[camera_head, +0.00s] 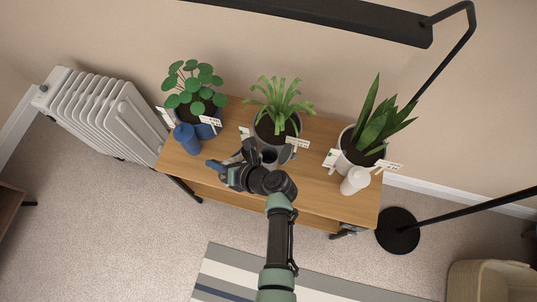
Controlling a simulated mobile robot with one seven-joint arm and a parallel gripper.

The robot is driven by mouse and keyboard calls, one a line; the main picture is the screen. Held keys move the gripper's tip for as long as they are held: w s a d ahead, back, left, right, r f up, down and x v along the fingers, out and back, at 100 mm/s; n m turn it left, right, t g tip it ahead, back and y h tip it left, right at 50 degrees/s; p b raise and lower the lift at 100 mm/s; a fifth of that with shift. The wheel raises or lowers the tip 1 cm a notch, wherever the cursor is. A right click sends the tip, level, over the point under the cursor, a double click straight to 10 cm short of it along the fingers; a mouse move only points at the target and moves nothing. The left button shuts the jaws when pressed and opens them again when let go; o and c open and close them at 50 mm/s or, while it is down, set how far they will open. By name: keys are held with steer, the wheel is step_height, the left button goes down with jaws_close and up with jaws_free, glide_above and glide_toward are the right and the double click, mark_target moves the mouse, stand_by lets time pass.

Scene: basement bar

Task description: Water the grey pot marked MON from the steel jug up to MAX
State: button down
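The middle pot (260,135) is grey and holds a strappy green plant (278,98). It stands on the wooden table, with small white cards beside it, including one (298,144) at its right; their print is too small to read. A dark-mouthed grey vessel (269,157) stands in front of the pot, partly covered by my gripper; I cannot tell if it is the steel jug. My gripper (247,162) is over the table's front middle, close to that vessel. Its fingers blend with dark parts there, so its grip is unclear. The water level is not visible.
A blue pot with a round-leaved plant (193,85) and a blue vessel (187,139) stand at left. A white pot (345,158) and white vessel (355,181) stand at right. A black lamp bar (340,15) hangs above. A radiator (105,110) stands left.

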steer(key=shift+w+d+r+m+y+b, duration=0.2)
steer(key=shift+r+m+y+b, duration=0.15)
steer(key=shift+r, duration=0.2)
steer(key=shift+w+d+r+m+y+b, duration=0.1)
steer(key=shift+d+r+m+y+b, duration=0.1)
steer(key=shift+r+y, duration=0.3)
steer(key=shift+d+r, duration=0.15)
steer(key=shift+r, duration=0.25)
steer(key=shift+d+r+g+y+p, duration=0.1)
steer(key=shift+r+g+y+p, duration=0.05)
steer(key=shift+g+y+p, duration=0.15)
steer(key=shift+w+d+r+m+y, duration=0.25)
steer(key=shift+d+r+m+y, duration=0.25)
steer(key=shift+r, duration=0.1)
steer(key=shift+w+d+r+m+y, duration=0.2)
steer(key=shift+d+r+m+y, duration=0.15)
steer(key=shift+r+m+y, duration=0.15)
stand_by(1.6)
steer(key=shift+d+r, duration=0.15)
steer(key=shift+d, duration=0.05)
stand_by(0.3)
